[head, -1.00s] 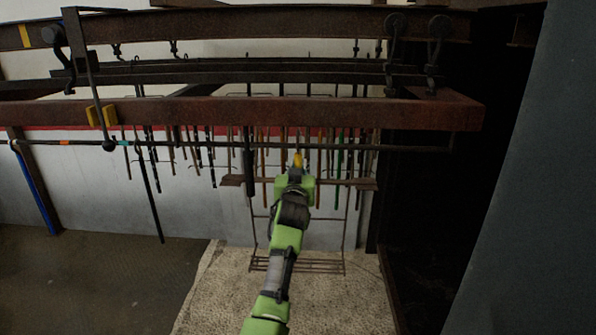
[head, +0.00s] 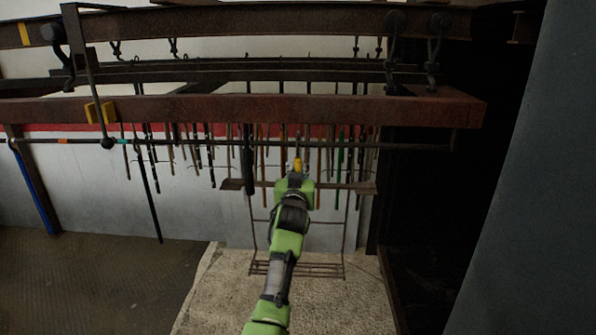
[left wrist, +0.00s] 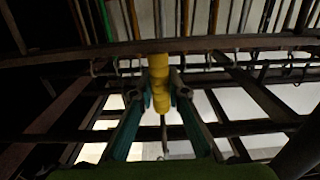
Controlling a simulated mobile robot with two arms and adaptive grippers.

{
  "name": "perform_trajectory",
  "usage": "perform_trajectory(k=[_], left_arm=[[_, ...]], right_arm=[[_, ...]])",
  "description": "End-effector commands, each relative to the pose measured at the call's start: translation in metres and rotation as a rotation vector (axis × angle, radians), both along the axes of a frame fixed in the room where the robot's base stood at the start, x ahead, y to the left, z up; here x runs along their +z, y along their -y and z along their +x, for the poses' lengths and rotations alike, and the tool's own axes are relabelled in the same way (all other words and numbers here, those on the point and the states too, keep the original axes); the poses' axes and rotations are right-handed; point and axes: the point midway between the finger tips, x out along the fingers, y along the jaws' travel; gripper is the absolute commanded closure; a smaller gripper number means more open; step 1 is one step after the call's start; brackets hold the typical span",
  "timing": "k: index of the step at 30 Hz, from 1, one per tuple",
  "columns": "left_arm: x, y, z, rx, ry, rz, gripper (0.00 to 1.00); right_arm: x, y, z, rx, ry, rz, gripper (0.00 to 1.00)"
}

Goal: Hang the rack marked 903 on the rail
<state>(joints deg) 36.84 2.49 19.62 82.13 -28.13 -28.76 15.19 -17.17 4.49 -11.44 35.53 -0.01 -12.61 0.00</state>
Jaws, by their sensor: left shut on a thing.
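A thin wire rack with a slatted bottom shelf (head: 297,269) and a brown crossbar (head: 352,187) is upright under the rail. No number 903 can be read on it. My left gripper (head: 297,172) is shut on a yellow grip, which seems to be part of this rack. In the left wrist view, the yellow grip (left wrist: 158,82) sits between the two fingers. The rail, a thin dark rod (head: 230,146), runs level just beyond and above the gripper. Whether the rack touches the rail is hidden. My right gripper is not in view.
A thick rusty beam (head: 240,110) runs across above the rod, with a yellow clamp (head: 100,112) at left. Several dark and coloured rods hang behind, including a green one (head: 339,165). A dark post (head: 378,205) stands right of the rack. The floor below is clear.

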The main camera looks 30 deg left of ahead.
Motion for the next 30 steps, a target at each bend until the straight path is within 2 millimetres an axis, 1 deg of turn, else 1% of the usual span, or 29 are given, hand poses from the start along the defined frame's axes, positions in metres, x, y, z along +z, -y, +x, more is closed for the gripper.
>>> perform_trajectory(k=[3,17,30], left_arm=[[-0.0023,0.0000,0.0000,0.000,0.004,0.003,1.00],[-0.0020,0.0002,0.0001,-0.001,0.005,0.003,1.00],[-0.0081,0.0002,0.0001,-0.001,0.005,0.003,1.00]], right_arm=[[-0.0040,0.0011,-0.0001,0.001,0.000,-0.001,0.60],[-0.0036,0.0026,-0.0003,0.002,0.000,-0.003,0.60],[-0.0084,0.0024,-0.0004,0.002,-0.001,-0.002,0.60]])
